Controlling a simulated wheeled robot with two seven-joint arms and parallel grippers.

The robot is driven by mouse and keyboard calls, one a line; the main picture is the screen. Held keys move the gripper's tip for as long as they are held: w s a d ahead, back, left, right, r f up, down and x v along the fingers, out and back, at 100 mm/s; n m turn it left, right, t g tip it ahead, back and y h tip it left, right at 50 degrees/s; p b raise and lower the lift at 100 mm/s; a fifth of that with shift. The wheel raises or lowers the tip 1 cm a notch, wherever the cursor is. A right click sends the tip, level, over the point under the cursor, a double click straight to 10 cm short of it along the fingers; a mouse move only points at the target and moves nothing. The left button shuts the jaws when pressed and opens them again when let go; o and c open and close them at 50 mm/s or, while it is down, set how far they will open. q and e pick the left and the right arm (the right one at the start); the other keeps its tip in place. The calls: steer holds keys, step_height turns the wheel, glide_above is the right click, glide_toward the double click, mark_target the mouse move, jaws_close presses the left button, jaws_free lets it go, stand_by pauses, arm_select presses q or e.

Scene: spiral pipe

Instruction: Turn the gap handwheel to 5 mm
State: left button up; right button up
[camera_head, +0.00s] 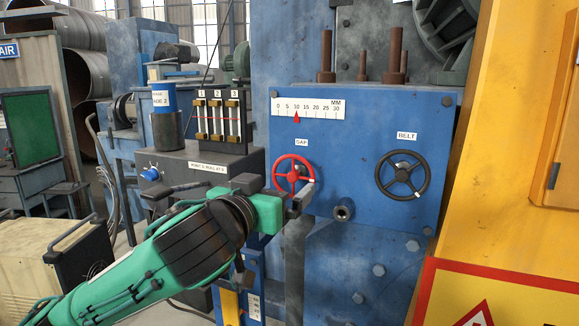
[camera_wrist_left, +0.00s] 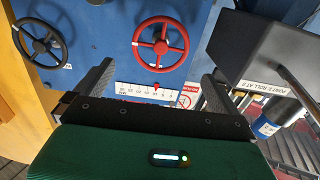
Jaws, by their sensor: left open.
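The red gap handwheel (camera_head: 293,158) is on the blue machine panel, under the GAP label. It also shows in the left wrist view (camera_wrist_left: 160,23), beyond the finger tips. The millimetre scale (camera_head: 322,107) is above it, and its red pointer (camera_head: 296,117) stands at about 10. My left gripper (camera_head: 284,184) is just in front of and below the wheel, partly overlapping its lower rim in the head view. In the wrist view its fingers (camera_wrist_left: 160,76) are spread apart with nothing between them. The right gripper is not in view.
A black BELT handwheel (camera_head: 402,160) is to the right on the same panel. A dark box (camera_head: 190,160) with a gauge of three strips stands left of the wheel. A yellow frame (camera_head: 500,130) is at the right.

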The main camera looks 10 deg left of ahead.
mark_target(292, 174)
arm_select(q)
steer(key=w, duration=0.2)
steer(key=w+p, duration=0.1)
steer(key=w, duration=0.1)
steer(key=w+d+p, duration=0.1)
steer(key=w, duration=0.1)
steer(key=shift+r, duration=0.15)
steer(key=shift+w+d+p, duration=0.2)
steer(key=shift+w+p, duration=0.15)
steer(key=shift+w, duration=0.3)
steer(key=c, duration=0.9)
steer(key=shift+f, duration=0.2)
